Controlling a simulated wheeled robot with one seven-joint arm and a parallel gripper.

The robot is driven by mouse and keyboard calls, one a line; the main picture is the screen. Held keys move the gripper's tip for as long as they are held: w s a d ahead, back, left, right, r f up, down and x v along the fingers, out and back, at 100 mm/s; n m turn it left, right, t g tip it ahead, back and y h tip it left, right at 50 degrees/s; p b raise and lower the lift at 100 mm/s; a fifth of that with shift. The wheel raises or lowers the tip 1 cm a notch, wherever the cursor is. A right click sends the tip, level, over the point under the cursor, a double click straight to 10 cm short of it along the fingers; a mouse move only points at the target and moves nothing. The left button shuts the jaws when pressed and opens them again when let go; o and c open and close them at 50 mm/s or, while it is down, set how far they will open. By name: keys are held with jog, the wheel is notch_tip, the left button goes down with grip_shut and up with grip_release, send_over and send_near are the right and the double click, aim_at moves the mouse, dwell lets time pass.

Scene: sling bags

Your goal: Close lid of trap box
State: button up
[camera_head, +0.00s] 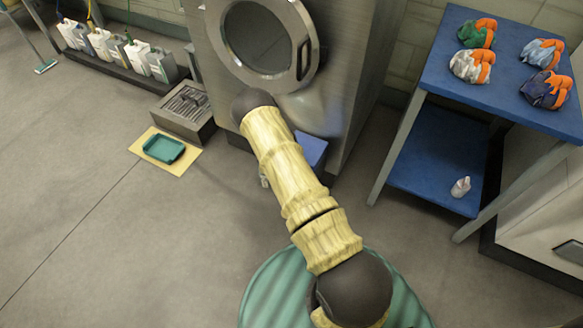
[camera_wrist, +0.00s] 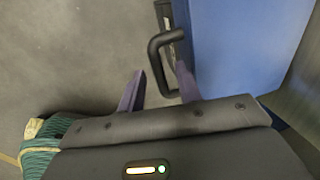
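A blue panel (camera_wrist: 245,45) with a black bar handle (camera_wrist: 156,65) at its left edge fills the right of the wrist view. It is probably the trap box lid. In the head view a blue flat top (camera_head: 313,150) shows low at the front of the steel machine, partly behind my arm. My gripper (camera_wrist: 160,85) is open, its two dark purple fingers apart. The handle lies between and beyond them, close to the right finger; I cannot tell if they touch. The box's inside is not visible.
The steel machine with a round door (camera_head: 262,38) stands behind. A grated steel box (camera_head: 184,112) and a teal tray (camera_head: 164,149) on a yellow mat are at left. A blue table (camera_head: 500,75) with several bundles is at right. Floor at lower left is clear.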

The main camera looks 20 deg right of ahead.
jog(key=shift+r, duration=0.1)
notch_tip(320, 180, up, 17)
jog(key=s+a+p, duration=0.2)
jog(key=p, duration=0.2)
jog(key=shift+a, duration=0.3)
jog(key=shift+s, duration=0.1)
jog(key=s+a+r+n+t+y, duration=0.1)
jog(key=s+a+r+n, duration=0.3)
jog(key=s+r+n, duration=0.85)
jog(key=s+a+r+n+y, duration=0.1)
jog(key=s+a+r+n, duration=0.3)
jog(key=s+r+n, duration=0.75)
notch_tip(320, 180, up, 25)
jog(key=w+n+p, duration=0.2)
jog(key=n+p, duration=0.2)
jog(key=p, duration=1.9)
jog(key=shift+a, duration=0.15)
